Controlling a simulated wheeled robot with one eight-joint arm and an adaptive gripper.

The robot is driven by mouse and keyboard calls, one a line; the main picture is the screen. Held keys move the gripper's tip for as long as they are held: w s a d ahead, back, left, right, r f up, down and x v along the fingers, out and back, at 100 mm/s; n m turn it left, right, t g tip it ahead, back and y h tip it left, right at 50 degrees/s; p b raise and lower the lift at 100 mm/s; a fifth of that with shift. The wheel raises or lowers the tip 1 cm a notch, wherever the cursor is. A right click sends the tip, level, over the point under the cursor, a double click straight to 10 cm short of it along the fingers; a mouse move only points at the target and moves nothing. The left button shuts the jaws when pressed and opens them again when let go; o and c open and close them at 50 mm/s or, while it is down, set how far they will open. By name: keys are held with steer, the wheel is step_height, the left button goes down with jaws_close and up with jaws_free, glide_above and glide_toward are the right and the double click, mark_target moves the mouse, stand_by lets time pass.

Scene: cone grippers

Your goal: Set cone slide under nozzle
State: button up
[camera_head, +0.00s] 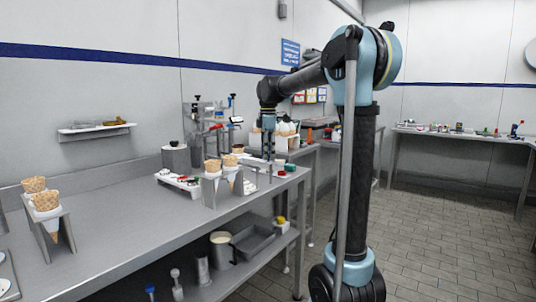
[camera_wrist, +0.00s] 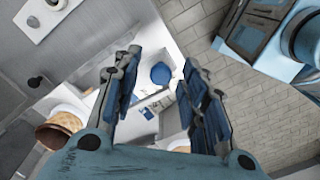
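My gripper (camera_head: 268,148) points down above the right part of the steel bench, just right of a metal cone stand (camera_head: 209,190). In the wrist view my gripper (camera_wrist: 160,64) has its fingers apart, with nothing held between them. A waffle cone (camera_head: 212,166) and a second cone (camera_head: 230,161) sit upright in the stand. A cone (camera_wrist: 60,125) also shows at the left of the wrist view. A round blue part (camera_wrist: 161,72) shows below, between the fingers. I cannot clearly make out the cone slide or the nozzle.
Another metal stand (camera_head: 66,228) with cones is at the bench's left. A white tray (camera_head: 180,183) lies beside the middle stand. Metal fixtures with blue and red knobs (camera_head: 216,127) stand behind. The front middle of the bench (camera_head: 130,225) is clear.

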mark_target(253, 158)
jaws_close()
steer(key=shift+w+a, duration=0.85)
steer(key=shift+a, duration=0.2)
steer(key=shift+w+a, duration=0.85)
steer(key=shift+a, duration=0.25)
steer(key=shift+w+a, duration=0.85)
steer(key=shift+a, duration=0.2)
jaws_free()
steer(key=shift+r, duration=0.1)
step_height(253, 158, up, 12)
